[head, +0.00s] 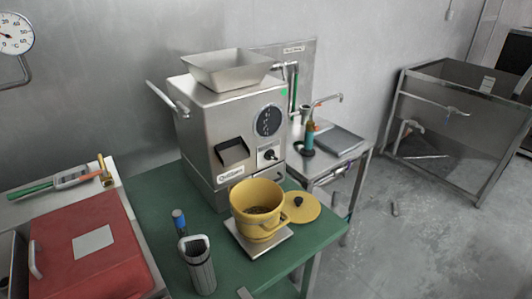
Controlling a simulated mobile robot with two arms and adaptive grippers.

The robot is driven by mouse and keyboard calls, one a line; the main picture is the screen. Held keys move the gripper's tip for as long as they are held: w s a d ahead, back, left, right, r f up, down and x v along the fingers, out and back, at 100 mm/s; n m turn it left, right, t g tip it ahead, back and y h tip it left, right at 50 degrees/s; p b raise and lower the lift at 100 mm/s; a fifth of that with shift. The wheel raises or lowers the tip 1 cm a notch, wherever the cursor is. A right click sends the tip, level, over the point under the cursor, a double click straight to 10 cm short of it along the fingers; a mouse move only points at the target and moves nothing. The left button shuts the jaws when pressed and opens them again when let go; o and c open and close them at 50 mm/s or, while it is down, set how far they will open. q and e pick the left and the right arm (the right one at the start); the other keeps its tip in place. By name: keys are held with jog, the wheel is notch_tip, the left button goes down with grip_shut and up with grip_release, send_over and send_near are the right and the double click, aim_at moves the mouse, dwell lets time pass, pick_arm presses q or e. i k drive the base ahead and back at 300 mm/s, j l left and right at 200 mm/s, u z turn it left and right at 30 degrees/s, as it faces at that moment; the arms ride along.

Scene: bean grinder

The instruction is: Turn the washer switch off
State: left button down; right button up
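A steel grinder machine (218,112) stands on a green-topped table. A small black rotary switch (269,155) on a white plate sits low on the right of its front face; its exact setting is too small to read. Nothing is labelled as a washer that I can read. A round dark gauge (268,121) sits above the switch. Neither of my grippers is in view.
A yellow bucket (257,203) on a metal plate stands before the machine; its yellow lid (301,207) lies beside it. A grey canister (200,272) and blue-capped bottle (179,220) stand at front left. A red case (90,248) is farther left. Floor at right is mostly clear.

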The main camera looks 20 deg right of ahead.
aim_at(269, 155)
jog(key=i+l, duration=0.1)
jog(key=l, duration=0.65)
jog(key=i+l+u, duration=0.1)
jog(key=l, duration=0.6)
